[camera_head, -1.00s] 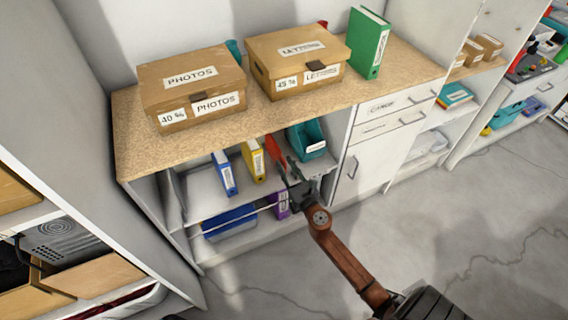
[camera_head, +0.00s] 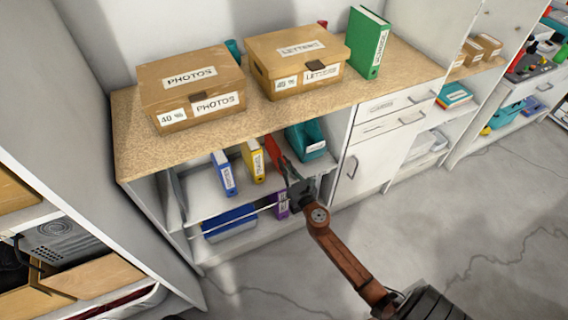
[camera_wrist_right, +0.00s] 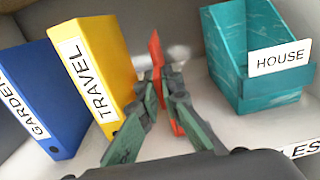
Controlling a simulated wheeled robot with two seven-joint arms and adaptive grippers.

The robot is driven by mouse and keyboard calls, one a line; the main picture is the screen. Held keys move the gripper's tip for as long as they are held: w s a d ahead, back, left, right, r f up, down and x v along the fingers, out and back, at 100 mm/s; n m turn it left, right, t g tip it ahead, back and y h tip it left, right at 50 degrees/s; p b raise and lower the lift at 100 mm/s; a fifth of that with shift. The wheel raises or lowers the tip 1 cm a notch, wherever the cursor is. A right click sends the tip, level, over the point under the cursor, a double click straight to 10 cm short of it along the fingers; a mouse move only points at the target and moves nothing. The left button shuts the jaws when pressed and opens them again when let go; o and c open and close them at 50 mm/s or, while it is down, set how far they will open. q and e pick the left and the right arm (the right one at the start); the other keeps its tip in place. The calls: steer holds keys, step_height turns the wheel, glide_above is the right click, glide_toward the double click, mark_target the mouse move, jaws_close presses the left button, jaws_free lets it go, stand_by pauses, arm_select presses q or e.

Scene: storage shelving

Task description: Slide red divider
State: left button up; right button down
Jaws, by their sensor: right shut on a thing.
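The red divider (camera_head: 271,148) stands on the upper shelf inside the open cabinet, between the yellow binder (camera_head: 253,161) and the teal box file (camera_head: 305,142). In the right wrist view the red divider (camera_wrist_right: 155,48) is upright and thin, seen nearly edge-on. My right gripper (camera_head: 284,168) reaches in from the front and is shut on the divider. In the right wrist view its fingertips (camera_wrist_right: 160,80) lie on either side of the divider, hiding part of its lower front. My left gripper is not in view.
The yellow TRAVEL binder (camera_wrist_right: 97,65) stands close on the left, with the blue GARDEN binder (camera_wrist_right: 42,95) beyond it. The teal HOUSE box (camera_wrist_right: 240,50) stands on the right, with a gap between. The wooden countertop (camera_head: 140,140) overhangs the shelf.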

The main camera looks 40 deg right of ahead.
stand_by(0.3)
steer(key=a, duration=0.2)
steer(key=w+a, duration=0.1)
steer(key=a, duration=0.1)
steer(key=shift+a+p, duration=0.15)
steer(key=shift+p, duration=0.15)
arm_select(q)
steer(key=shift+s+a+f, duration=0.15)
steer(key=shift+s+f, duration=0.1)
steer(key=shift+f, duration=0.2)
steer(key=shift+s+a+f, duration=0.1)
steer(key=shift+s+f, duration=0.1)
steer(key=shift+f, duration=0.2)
arm_select(e)
steer(key=c, duration=2.1)
jaws_free()
